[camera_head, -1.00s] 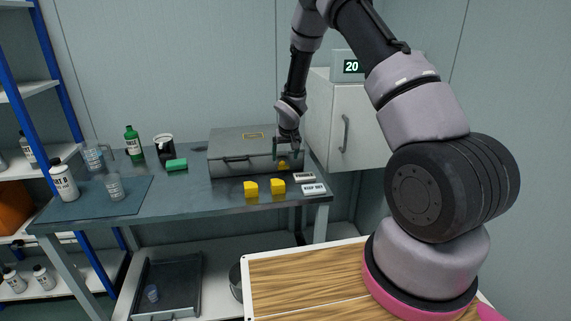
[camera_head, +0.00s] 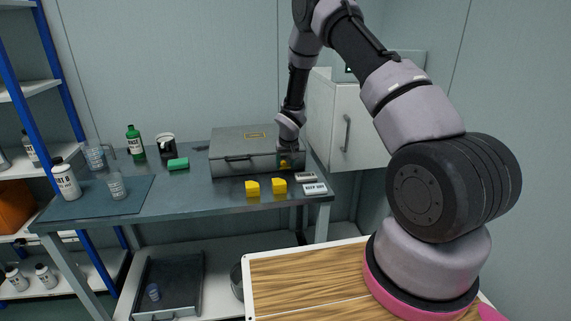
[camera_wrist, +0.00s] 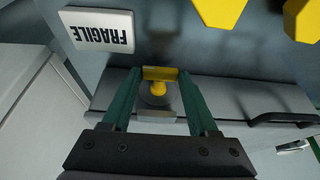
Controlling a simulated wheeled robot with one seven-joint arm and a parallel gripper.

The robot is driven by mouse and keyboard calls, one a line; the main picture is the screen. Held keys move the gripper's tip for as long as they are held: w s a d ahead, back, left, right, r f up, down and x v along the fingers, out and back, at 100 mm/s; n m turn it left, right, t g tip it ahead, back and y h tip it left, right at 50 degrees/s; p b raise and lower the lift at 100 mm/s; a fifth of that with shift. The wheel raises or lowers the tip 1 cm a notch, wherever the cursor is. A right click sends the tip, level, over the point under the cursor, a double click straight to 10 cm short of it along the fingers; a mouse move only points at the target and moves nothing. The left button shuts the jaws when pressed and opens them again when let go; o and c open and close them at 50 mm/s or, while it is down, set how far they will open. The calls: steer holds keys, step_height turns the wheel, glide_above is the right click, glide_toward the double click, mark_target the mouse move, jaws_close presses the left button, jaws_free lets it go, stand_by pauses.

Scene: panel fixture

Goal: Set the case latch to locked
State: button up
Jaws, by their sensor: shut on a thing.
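The grey case (camera_head: 232,146) lies closed on the workbench, with a dark handle on its front. Its yellow latch (camera_wrist: 160,88) is at the right end of the front, on a round grey base, with a wide yellow bar at its end. In the wrist view my gripper (camera_wrist: 160,77) has its two green fingers on either side of the yellow bar, shut on it. In the head view my gripper (camera_head: 285,158) is at the case's right front corner and partly hides the latch. I cannot tell the latch's locked or unlocked marks.
Two yellow blocks (camera_head: 252,187) and white labelled blocks (camera_head: 315,189) lie in front of the case; one FRAGILE block (camera_wrist: 97,30) is near my gripper. A white cabinet (camera_head: 333,130) stands close on the right. A green block (camera_head: 178,164) and bottles are on the left.

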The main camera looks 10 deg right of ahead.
mark_target(281, 167)
steer(key=shift+a, duration=0.15)
steer(key=shift+a+h, duration=0.2)
steer(key=shift+h, duration=0.4)
steer(key=h, duration=0.2)
steer(key=a+n+h, duration=0.1)
steer(key=h, duration=0.1)
steer(key=shift+f, duration=0.2)
steer(key=h, duration=0.3)
steer(key=n+h, duration=0.1)
steer(key=shift+a+f+t+h, duration=0.3)
steer(key=shift+a+f+t, duration=0.05)
steer(key=shift+t, duration=0.05)
steer(key=shift+a+f+n+h, duration=0.15)
steer(key=shift+n+h, duration=0.1)
steer(key=shift+h, duration=0.45)
steer(key=shift+f+n+h, duration=0.15)
steer(key=shift+n+h, duration=0.1)
steer(key=shift+h, duration=0.45)
steer(key=o, duration=1.4)
